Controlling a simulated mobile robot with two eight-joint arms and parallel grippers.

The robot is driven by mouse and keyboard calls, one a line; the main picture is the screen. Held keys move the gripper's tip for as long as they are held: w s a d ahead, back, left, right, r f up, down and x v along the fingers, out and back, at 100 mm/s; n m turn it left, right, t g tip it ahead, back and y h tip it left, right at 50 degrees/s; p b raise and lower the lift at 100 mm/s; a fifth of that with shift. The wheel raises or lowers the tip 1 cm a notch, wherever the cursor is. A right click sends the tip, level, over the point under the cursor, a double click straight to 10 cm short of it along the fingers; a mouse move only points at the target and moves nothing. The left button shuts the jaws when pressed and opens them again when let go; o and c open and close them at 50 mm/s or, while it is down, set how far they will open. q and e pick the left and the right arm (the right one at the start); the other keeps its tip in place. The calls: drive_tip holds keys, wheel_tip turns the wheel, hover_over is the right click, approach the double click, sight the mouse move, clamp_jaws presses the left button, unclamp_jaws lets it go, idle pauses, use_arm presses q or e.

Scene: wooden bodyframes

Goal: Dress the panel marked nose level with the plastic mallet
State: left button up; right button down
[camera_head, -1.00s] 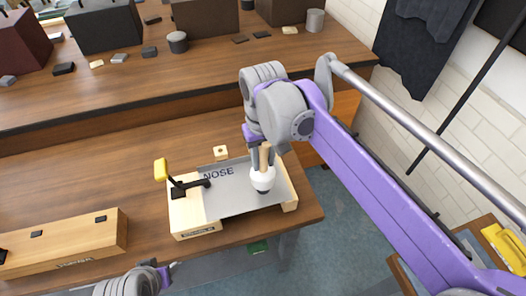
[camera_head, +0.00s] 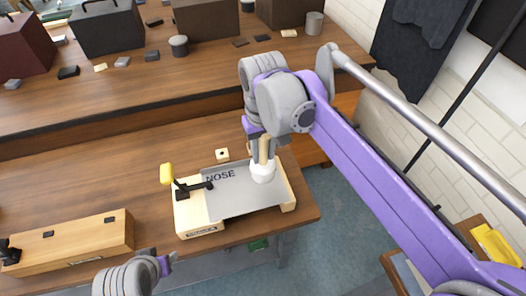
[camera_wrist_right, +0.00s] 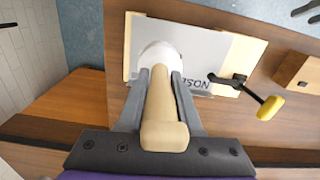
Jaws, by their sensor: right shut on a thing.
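The metal panel marked NOSE (camera_head: 228,195) lies on a pale wooden block (camera_head: 190,216) near the table's front right. It also shows in the right wrist view (camera_wrist_right: 205,50). A black toggle clamp with a yellow handle (camera_head: 167,174) reaches over its left edge. My right gripper (camera_head: 262,150) is shut on the wooden handle of the mallet (camera_wrist_right: 160,112). The mallet's white head (camera_head: 263,172) is over the panel's right part; I cannot tell if it touches. My left gripper (camera_head: 168,262) is at the bottom edge, empty, its opening unclear.
A long wooden box (camera_head: 80,246) lies at the left of the table. A small wooden block with a hole (camera_head: 222,154) sits behind the panel. A raised shelf behind holds dark boxes (camera_head: 105,27), cups (camera_head: 179,45) and small blocks. The table between is clear.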

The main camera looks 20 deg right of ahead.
drive_tip(key=shift+s, duration=0.1)
drive_tip(key=s+a+r+p, duration=0.2)
drive_tip(key=s, duration=0.6)
drive_tip(key=shift+s+a, duration=0.2)
drive_tip(key=shift+a, duration=0.05)
